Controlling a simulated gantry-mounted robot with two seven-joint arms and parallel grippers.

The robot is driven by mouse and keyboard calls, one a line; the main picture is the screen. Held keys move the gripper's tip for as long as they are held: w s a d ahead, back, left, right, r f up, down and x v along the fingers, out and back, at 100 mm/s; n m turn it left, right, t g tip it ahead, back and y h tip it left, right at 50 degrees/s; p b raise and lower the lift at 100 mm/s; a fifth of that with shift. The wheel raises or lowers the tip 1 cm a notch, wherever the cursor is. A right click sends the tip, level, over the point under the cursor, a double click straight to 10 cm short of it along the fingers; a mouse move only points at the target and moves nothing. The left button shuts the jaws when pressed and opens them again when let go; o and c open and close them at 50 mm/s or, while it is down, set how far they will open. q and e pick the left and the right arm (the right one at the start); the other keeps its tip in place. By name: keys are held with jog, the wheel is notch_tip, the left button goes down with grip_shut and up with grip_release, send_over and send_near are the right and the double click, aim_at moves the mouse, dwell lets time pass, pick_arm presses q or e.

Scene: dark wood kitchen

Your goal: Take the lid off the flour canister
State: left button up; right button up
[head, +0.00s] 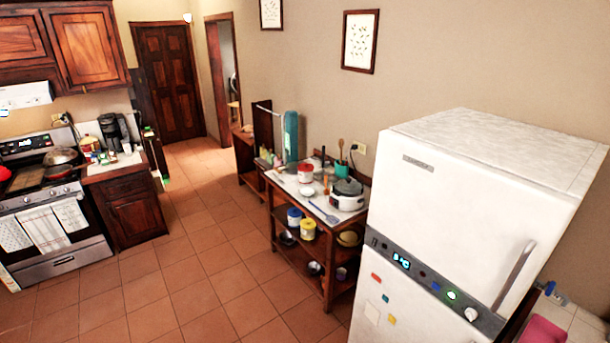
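No label can be read, so I cannot tell which container is the flour canister. A white canister with a red band and lid (305,172) stands upright on the wooden side table (283,192). A blue canister (294,217) and a yellow-and-white canister (308,229) stand on the shelf below. Neither of my grippers is in view.
A rice cooker (347,195) and a utensil holder (341,170) share the side table. A white fridge (470,200) stands close at the right. The stove (50,215) is at the left. The tiled floor (190,270) between them is clear.

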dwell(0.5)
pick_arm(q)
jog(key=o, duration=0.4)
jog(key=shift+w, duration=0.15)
